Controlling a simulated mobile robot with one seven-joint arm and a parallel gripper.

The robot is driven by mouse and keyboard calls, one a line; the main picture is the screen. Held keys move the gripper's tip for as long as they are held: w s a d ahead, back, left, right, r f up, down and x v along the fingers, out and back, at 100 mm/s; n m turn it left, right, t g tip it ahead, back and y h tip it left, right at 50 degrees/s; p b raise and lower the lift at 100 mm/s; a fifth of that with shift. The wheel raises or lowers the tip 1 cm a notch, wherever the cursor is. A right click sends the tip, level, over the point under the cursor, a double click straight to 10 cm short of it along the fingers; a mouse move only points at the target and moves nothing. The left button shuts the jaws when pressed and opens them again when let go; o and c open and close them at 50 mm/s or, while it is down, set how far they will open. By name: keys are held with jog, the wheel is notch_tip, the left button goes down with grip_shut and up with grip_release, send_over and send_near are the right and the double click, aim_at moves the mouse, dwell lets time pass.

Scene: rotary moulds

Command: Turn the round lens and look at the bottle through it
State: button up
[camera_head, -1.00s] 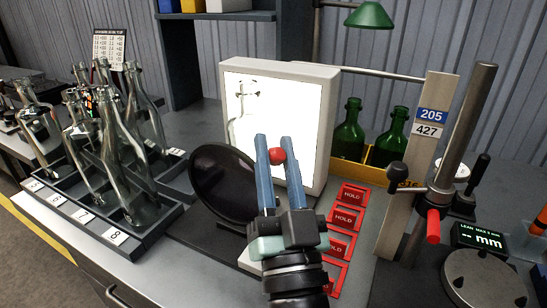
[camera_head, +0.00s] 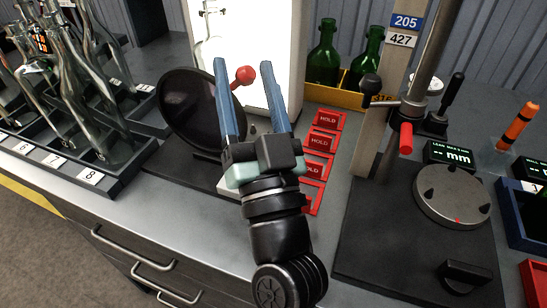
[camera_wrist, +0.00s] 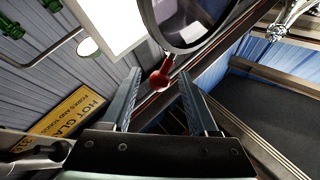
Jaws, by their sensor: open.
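The round dark lens (camera_head: 200,108) stands upright on a low base left of my gripper. A red ball knob (camera_head: 245,75) sits at its right side on a short stem. A clear bottle (camera_head: 208,48) stands behind, before the lit white panel, partly cut by the lens. My gripper (camera_head: 244,67) is open, with its blue fingers on either side of the knob in the picture. In the wrist view, the red knob (camera_wrist: 158,80) appears between the open fingertips, with a gap to each; the lens rim (camera_wrist: 190,45) is just above it.
The bright light panel (camera_head: 265,45) stands behind the lens. A rack of clear bottles (camera_head: 95,190) is on the left. Red HOLD trays (camera_head: 322,143) lie right of my gripper. A tall post (camera_head: 400,60) and a round gauge plate (camera_head: 453,195) stand further right. Green bottles (camera_head: 322,55) are behind.

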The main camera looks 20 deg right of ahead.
jog(key=s+f+p, duration=0.2)
jog(key=s+p, duration=0.3)
jog(key=s, duration=1)
jog(key=shift+s, duration=0.25)
jog(key=shift+a, duration=0.1)
jog(key=shift+c, duration=0.2)
